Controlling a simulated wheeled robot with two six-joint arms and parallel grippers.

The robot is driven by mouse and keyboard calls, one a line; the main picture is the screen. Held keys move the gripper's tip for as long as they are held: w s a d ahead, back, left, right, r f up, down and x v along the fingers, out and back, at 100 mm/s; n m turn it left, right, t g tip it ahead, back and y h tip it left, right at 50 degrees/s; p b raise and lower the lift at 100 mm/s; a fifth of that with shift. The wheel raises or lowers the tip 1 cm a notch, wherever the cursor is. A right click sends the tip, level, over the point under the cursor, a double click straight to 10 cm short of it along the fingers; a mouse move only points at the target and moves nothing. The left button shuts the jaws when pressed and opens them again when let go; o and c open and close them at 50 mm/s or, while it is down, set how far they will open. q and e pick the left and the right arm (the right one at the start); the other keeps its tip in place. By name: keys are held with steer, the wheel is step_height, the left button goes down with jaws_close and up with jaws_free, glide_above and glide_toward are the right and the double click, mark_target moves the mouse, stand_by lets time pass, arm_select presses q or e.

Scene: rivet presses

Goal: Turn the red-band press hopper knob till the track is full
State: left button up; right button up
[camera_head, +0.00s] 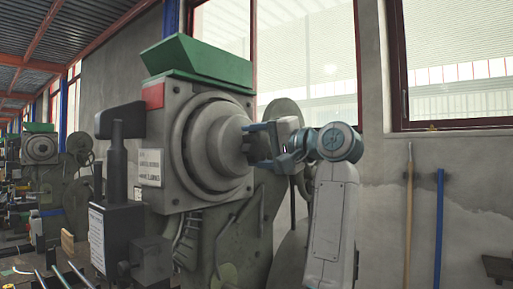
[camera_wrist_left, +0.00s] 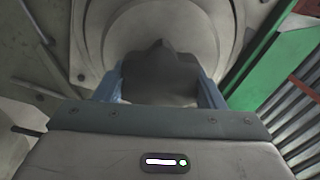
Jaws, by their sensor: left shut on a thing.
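The red-band press (camera_head: 170,150) stands in the middle of the head view, with a red band (camera_head: 153,96) under its green hopper (camera_head: 195,60). A big round grey dial (camera_head: 208,148) on its face carries the hopper knob. My left gripper (camera_head: 252,143) reaches it from the right, its blue fingers on either side of the knob. In the left wrist view the dark grey knob (camera_wrist_left: 160,72) sits between the two fingers, and the gripper is shut on it. The fingers hide the knob's sides. I cannot make out how full the track is. My right gripper is not in view.
A dark post and lever (camera_head: 118,160) stand close in front of the press at left. A second similar press (camera_head: 40,150) is further back at left. A wooden pole (camera_head: 409,215) and a blue pole (camera_head: 440,220) lean on the right wall.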

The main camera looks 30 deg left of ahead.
arm_select(q)
steer(key=shift+n, duration=1.1)
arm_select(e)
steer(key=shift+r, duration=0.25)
arm_select(q)
steer(key=shift+f, duration=0.1)
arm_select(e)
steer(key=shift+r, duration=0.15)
arm_select(q)
steer(key=o, duration=1)
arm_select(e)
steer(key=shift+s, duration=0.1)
arm_select(q)
steer(key=shift+d, duration=0.1)
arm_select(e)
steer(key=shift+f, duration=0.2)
arm_select(q)
steer(key=shift+d, duration=0.35)
steer(key=d+b, duration=0.1)
steer(key=d, duration=0.9)
steer(key=shift+s, duration=0.45)
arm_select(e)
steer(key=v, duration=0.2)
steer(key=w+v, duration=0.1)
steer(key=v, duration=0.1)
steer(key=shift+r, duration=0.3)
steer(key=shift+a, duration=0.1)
